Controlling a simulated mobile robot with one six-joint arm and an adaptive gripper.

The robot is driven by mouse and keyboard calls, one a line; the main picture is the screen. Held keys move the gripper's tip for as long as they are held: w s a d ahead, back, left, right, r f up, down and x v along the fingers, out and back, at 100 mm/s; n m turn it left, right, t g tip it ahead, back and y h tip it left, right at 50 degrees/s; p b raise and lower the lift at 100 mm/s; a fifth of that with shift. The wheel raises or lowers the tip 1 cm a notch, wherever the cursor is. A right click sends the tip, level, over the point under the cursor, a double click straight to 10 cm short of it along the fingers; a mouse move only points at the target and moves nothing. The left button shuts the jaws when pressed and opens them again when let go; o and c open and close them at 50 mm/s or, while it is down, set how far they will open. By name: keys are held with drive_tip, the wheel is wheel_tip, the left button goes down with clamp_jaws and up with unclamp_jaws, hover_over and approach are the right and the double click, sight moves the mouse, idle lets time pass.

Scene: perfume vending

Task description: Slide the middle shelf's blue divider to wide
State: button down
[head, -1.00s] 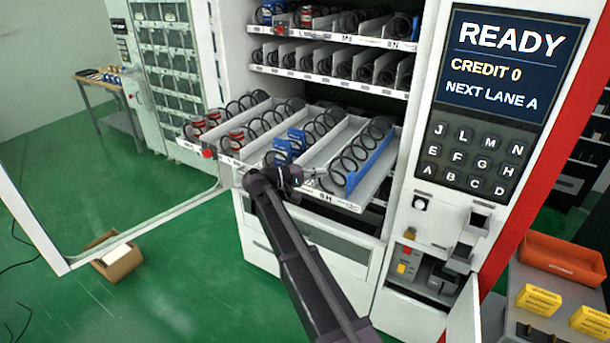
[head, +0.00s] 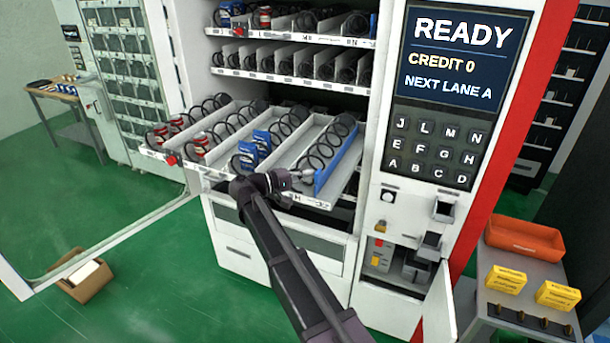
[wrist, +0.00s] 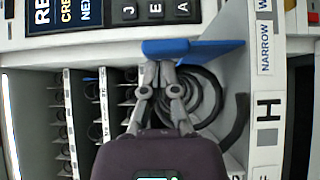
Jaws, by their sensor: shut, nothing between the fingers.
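The blue divider (head: 340,160) stands upright along the right side of the pulled-out shelf tray (head: 268,190), beside a black coil. In the wrist view the blue divider (wrist: 205,50) runs across the top, its front end near the word NARROW on the front label strip (wrist: 265,80). A letter W shows above that word. My gripper (head: 310,176) is over the tray's front right lane. In the wrist view my gripper (wrist: 158,66) is shut and empty, its fingertips at the divider's near side. I cannot tell whether they touch it.
Blue packs (head: 255,148) and red cans (head: 200,145) sit in coils further left on the tray. Two shelves with coils are above. The glass door (head: 95,240) stands open at left. The keypad panel (head: 432,150) and a side table (head: 530,300) are at right.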

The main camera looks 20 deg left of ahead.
sight(316, 178)
drive_tip(key=d, duration=0.4)
drive_tip(key=shift+s+d, duration=0.25)
drive_tip(key=shift+d, duration=0.15)
drive_tip(key=shift+a, duration=0.15)
drive_tip(key=shift+w+a, duration=0.15)
drive_tip(key=shift+a, duration=0.4)
drive_tip(key=a, duration=0.3)
drive_tip(key=shift+w+a, duration=0.1)
drive_tip(key=shift+a, duration=0.2)
drive_tip(key=v, duration=0.9)
drive_tip(key=shift+s+a, duration=0.15)
drive_tip(key=shift+s, duration=0.25)
